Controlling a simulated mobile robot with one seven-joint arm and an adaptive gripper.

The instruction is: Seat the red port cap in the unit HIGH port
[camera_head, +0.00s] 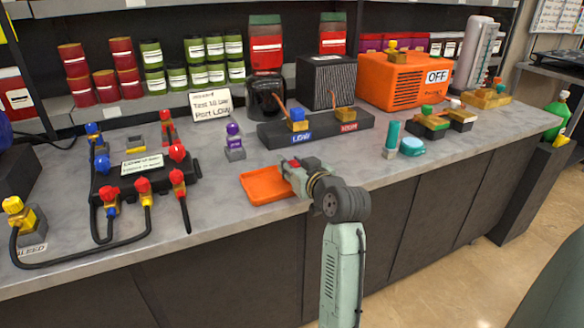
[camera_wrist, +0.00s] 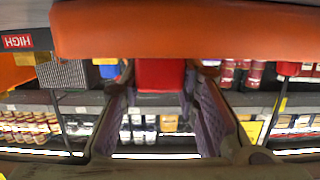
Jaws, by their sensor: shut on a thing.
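My gripper (camera_head: 293,168) reaches over the orange tray (camera_head: 262,194) near the counter's front edge. It is shut on the red port cap (camera_wrist: 160,74), which shows between the two jaws in the wrist view. In the head view only a little red shows at the fingers. The tray's orange edge (camera_wrist: 180,30) crosses the top of the upside-down wrist view, close to the cap. The HIGH port (camera_head: 345,114) is a brass-coloured fitting on a dark bar, behind and right of my gripper, above a red HIGH label (camera_head: 349,127). That label also shows in the wrist view (camera_wrist: 17,42).
A blue-topped LOW port (camera_head: 298,120) stands on the same bar. A teal cylinder (camera_head: 392,136) and teal disc (camera_head: 412,147) are at right. Counter in front of the bar is mostly clear.

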